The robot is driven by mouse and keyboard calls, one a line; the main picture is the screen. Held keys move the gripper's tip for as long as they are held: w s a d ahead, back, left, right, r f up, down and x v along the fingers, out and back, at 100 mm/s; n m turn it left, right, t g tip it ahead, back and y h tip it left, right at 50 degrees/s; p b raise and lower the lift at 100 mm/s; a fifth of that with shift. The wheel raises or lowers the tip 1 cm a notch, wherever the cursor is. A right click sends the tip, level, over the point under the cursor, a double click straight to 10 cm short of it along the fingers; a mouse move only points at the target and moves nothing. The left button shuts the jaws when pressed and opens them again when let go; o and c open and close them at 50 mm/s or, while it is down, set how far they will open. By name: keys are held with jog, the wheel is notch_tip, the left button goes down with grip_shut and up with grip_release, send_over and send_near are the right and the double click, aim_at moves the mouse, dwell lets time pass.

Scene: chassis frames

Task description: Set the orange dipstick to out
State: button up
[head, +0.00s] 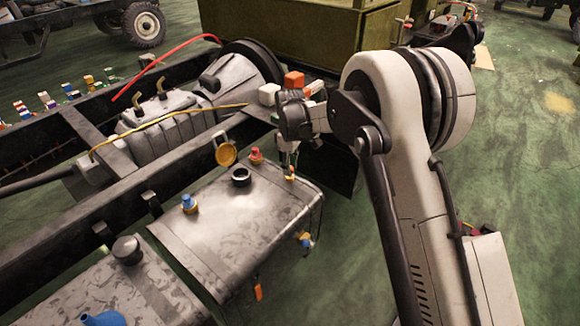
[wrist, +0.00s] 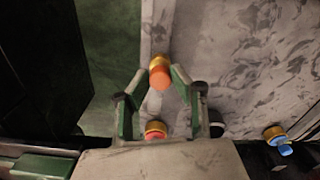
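The orange dipstick (wrist: 160,77) has an orange cap in a yellow collar and sits on the grey tank (head: 235,225), near its far right corner. In the head view the dipstick (head: 290,178) shows just below my gripper (head: 289,164). In the wrist view my gripper (wrist: 160,72) has its two green-padded fingers apart, one on each side of the orange cap. A narrow gap seems to remain on each side, so I see no clear grip. In the head view the fingers partly hide the dipstick.
A red cap (head: 255,155), an open black filler neck (head: 241,177) with a raised yellow lid (head: 226,154), and a blue cap (head: 189,202) stand on the same tank. An orange tag (head: 257,291) hangs at its front. Dark frame rails (head: 120,205) run behind.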

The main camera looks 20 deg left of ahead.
grip_shut()
notch_tip(320, 180, up, 8)
jog(key=p, duration=0.3)
jog(key=shift+r, duration=0.2)
jog(key=o, duration=0.7)
grip_release()
jog(key=shift+f, duration=0.1)
notch_tip(320, 180, up, 12)
